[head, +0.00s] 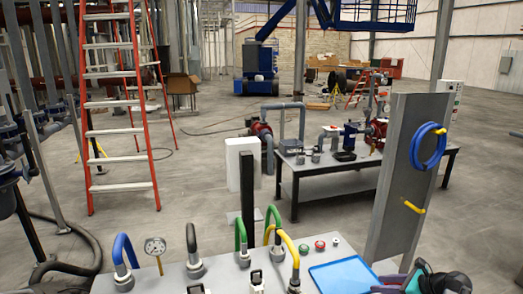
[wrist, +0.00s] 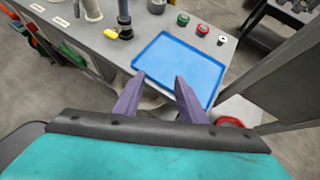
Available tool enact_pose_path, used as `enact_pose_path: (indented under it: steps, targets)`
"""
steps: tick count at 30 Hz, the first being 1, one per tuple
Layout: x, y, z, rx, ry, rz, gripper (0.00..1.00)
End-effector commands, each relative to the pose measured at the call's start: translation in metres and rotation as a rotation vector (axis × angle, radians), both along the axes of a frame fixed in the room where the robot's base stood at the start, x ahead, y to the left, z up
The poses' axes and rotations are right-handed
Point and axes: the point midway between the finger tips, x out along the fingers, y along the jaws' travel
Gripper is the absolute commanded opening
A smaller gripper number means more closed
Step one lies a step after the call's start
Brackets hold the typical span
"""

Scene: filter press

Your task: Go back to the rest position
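My gripper (wrist: 159,78) shows in the wrist view with its two purple fingers spread apart and nothing between them. Its fingertips overlap the near edge of a blue tray (wrist: 180,62) in the picture; I cannot tell the height between them. In the head view my gripper (head: 391,282) is at the bottom right, beside the right edge of the blue tray (head: 343,276). The tray looks empty and lies on a grey panel table (head: 225,272).
The table carries curved blue, green and yellow hoses (head: 241,236), a gauge (head: 155,246) and red and green buttons (head: 320,244). A grey post (head: 398,180) with a blue hose coil (head: 428,146) stands close behind my gripper. An orange ladder (head: 118,110) stands left.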

Motion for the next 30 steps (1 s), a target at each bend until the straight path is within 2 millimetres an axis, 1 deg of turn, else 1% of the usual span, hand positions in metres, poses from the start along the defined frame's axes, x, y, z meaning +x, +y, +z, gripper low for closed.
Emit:
enact_pose_path:
  steps: [1,3,8,12,14,15,17,21,26,30]
  targets:
    - [-0.004,0.021,-0.022,-0.034,0.013,0.056,0.38]
    - [-0.009,0.043,-0.049,-0.087,0.024,0.136,0.38]
    - [-0.028,0.095,-0.108,-0.203,0.045,0.335,0.38]
    - [-0.053,0.138,-0.156,-0.298,0.055,0.531,0.38]
    - [-0.065,0.155,-0.176,-0.336,0.056,0.618,0.38]
    - [-0.074,0.167,-0.189,-0.359,0.057,0.678,0.38]
    - [-0.089,0.182,-0.208,-0.394,0.057,0.770,0.38]
    - [-0.124,0.216,-0.247,-0.465,0.048,0.991,0.38]
    - [-0.170,0.246,-0.288,-0.528,0.028,1.255,0.38]
    - [-0.213,0.267,-0.318,-0.566,0.000,1.496,0.38]
